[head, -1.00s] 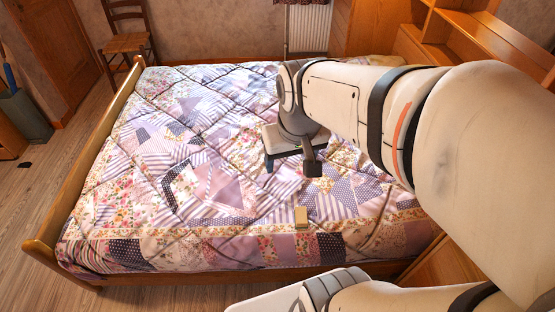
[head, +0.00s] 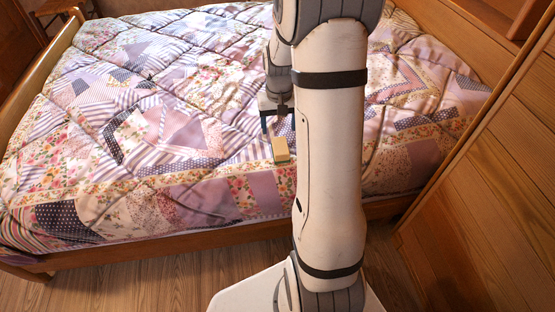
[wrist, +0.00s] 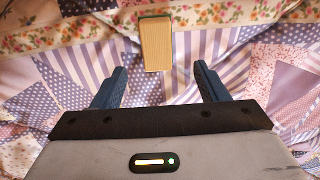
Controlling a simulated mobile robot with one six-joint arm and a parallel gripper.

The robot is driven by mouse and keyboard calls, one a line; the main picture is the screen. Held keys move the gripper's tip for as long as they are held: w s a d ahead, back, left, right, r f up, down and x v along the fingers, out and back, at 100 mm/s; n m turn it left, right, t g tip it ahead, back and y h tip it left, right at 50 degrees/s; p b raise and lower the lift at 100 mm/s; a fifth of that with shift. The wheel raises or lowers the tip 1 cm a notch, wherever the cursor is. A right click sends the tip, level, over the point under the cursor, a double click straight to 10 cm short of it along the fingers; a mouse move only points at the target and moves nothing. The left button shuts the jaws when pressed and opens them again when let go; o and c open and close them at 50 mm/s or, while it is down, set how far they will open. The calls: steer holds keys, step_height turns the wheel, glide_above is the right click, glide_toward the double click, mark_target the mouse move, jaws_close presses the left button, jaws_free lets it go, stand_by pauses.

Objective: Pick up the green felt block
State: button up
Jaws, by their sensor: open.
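The felt block (head: 281,150) lies on the patchwork quilt near the bed's front edge. It looks tan and wood-like, with a thin green layer along one edge. In the wrist view the block (wrist: 156,46) lies ahead of my gripper (wrist: 160,72), roughly centred between the two dark blue fingers, with its near end close to the line of the fingertips. The fingers are spread apart with nothing between them. In the head view my gripper (head: 279,124) shows just behind the block, partly hidden by my arm. Height above the quilt is hard to judge.
The quilted bed (head: 150,110) fills most of the view, with soft folds and a wooden frame. A wooden cabinet panel (head: 480,190) stands close on the right. Wooden floor (head: 150,275) lies in front of the bed. The quilt around the block is clear.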

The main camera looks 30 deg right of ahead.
mark_target(280, 145)
steer(key=f, duration=0.2)
steer(key=shift+w+d+f+b, duration=0.15)
steer(key=shift+d+f+b, duration=0.15)
steer(key=shift+b, duration=0.05)
step_height(280, 145, down, 7)
steer(key=b, duration=0.3)
steer(key=c, duration=1)
steer(key=shift+o, duration=0.2)
steer(key=shift+r, duration=0.1)
step_height(280, 145, up, 10)
steer(key=p, duration=0.3)
steer(key=shift+p, duration=0.4)
